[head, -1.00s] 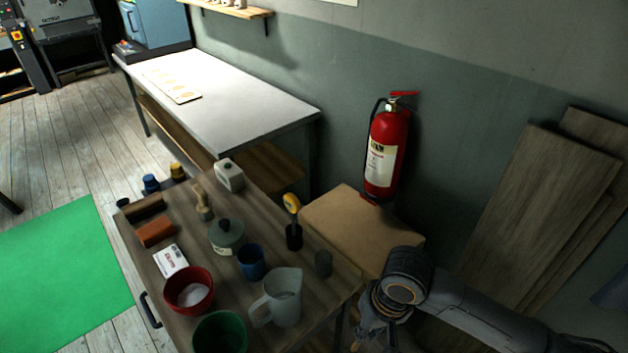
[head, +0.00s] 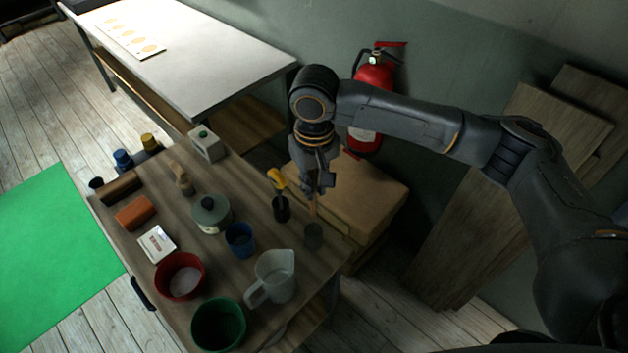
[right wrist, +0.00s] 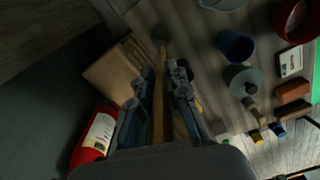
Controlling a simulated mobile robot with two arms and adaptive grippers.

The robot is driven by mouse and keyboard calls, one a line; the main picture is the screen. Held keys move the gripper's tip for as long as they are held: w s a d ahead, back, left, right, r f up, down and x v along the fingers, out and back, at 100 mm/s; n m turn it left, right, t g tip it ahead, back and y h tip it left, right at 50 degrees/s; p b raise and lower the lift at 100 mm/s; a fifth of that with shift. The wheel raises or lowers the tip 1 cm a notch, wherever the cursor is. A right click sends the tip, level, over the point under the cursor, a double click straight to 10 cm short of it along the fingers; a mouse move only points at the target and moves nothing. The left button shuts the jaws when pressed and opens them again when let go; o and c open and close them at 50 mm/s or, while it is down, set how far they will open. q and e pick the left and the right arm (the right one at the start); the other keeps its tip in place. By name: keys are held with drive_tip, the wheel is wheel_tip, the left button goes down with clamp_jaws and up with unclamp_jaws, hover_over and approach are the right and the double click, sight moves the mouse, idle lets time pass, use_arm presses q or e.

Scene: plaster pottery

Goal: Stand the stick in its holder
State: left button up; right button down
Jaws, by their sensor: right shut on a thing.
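My right gripper (head: 317,186) is shut on a thin wooden stick (head: 313,207), above the right edge of the wooden table. The stick also shows in the right wrist view (right wrist: 159,98), running lengthwise between the two fingers (right wrist: 160,80). In the head view the stick points down, close to upright, over a small dark grey cylindrical holder (head: 313,237). Its lower end is at the holder's mouth; I cannot tell whether it is inside or just above. My left gripper is not in view.
A black cup (head: 281,210) with a yellow-handled tool (head: 277,179) stands close left of the holder. A clear pitcher (head: 275,277), blue cup (head: 240,239) and lidded jar (head: 211,215) stand nearby. A cardboard box (head: 365,195) and fire extinguisher (head: 372,80) are behind.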

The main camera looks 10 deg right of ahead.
sight(314, 213)
drive_tip(key=shift+f+b, duration=0.3)
drive_tip(key=shift+f, duration=0.15)
drive_tip(key=shift+w+f+b, duration=0.2)
drive_tip(key=shift+f+b, duration=0.75)
drive_tip(key=shift+b, duration=0.05)
wheel_tip(314, 213, down, 3)
drive_tip(key=b, duration=0.3)
drive_tip(key=shift+r, duration=0.2)
drive_tip(key=shift+f, duration=0.45)
drive_tip(key=shift+f+b, duration=0.45)
drive_tip(key=shift+f, duration=1.65)
